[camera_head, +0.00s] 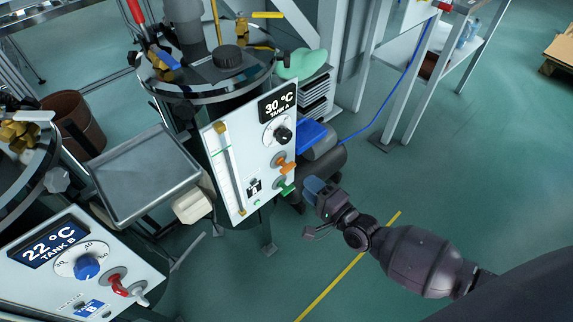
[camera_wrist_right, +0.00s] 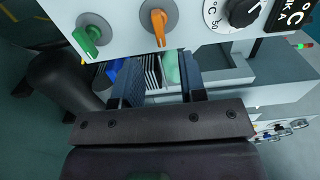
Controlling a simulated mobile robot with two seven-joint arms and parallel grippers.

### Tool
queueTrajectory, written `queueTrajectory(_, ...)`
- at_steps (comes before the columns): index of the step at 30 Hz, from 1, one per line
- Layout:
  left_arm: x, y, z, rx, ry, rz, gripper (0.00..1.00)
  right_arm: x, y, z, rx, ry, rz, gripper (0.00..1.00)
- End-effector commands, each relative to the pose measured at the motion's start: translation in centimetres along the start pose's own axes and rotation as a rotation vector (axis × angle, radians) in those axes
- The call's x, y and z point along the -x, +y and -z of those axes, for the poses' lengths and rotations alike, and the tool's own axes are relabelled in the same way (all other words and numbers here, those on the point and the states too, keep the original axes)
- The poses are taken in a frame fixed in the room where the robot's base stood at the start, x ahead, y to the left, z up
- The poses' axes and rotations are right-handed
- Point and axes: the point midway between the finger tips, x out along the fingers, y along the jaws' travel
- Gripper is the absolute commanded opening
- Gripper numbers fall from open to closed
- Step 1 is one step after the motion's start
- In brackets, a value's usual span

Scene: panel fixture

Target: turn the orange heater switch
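The orange heater switch (camera_head: 284,164) is on the white TANK A panel (camera_head: 226,178), below a black dial and just above a green switch (camera_head: 286,188). In the right wrist view the orange switch (camera_wrist_right: 158,26) stands out from a grey round base, with the green switch (camera_wrist_right: 92,36) to its left. My right gripper (camera_head: 314,188) is to the right of the panel, apart from both switches. In the right wrist view its two fingers (camera_wrist_right: 160,76) are spread with nothing between them, just below the orange switch in the picture. My left gripper does not show.
The black dial (camera_head: 283,134) sits above the orange switch under a 30 °C display. A second panel, TANK B (camera_head: 35,280), with blue, red and white controls is at lower left. A grey tray (camera_head: 145,175) lies between the tanks. Open floor surrounds my right arm.

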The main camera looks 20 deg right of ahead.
Motion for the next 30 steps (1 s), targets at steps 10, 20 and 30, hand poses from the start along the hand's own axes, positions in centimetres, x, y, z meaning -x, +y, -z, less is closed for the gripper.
queueTrajectory(10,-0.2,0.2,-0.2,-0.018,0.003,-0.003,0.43,-5.9,0.3,0.0,0.0,0.0,-0.002,0.38)
queueTrajectory(20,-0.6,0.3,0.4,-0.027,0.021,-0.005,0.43,-8.7,0.1,-0.1,0.001,0.0,-0.002,0.38)
queueTrajectory(30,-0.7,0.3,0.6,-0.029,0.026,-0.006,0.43,-8.9,0.1,0.0,0.002,0.0,-0.002,0.34)
